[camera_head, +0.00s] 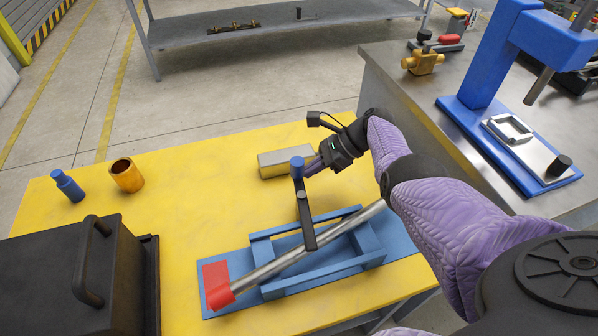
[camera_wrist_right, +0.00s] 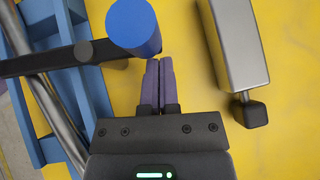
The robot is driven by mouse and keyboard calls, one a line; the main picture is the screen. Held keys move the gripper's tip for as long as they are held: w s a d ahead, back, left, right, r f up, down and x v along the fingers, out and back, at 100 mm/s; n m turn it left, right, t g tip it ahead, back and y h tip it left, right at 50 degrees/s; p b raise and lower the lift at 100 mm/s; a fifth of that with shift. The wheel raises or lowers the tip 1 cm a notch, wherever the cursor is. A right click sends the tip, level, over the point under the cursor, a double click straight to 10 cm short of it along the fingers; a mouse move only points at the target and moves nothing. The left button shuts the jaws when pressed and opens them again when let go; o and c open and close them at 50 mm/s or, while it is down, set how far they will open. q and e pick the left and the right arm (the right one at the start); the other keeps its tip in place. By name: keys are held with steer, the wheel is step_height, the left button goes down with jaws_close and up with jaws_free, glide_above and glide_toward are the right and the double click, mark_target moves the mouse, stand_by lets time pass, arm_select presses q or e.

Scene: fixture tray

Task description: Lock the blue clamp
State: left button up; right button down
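The blue clamp is a blue fixture (camera_head: 370,246) with a black lever arm (camera_head: 304,215) that ends in a blue knob (camera_head: 297,168). A grey metal rod (camera_head: 290,259) with a red end block (camera_head: 217,285) lies slantwise across the fixture, and the lever crosses over it. My right gripper (camera_head: 314,166) is just right of the knob. In the right wrist view its purple fingers (camera_wrist_right: 158,75) are together with nothing between them. Their tips are beside the lower right of the knob (camera_wrist_right: 133,27); I cannot tell whether they touch. My left gripper is not in view.
A grey block (camera_head: 276,164) lies behind the knob, with a black-tipped peg in the right wrist view (camera_wrist_right: 250,112). A black box (camera_head: 70,275), a blue bottle-like piece (camera_head: 68,186) and an orange cup (camera_head: 127,175) stand left. A metal bench with a blue press (camera_head: 497,60) is right.

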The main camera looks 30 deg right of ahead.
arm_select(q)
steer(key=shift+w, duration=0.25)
arm_select(e)
steer(key=shift+w+a, duration=0.1)
steer(key=shift+w, duration=0.05)
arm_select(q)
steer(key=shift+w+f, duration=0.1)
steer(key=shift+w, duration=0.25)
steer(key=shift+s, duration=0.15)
arm_select(e)
steer(key=shift+r, duration=0.1)
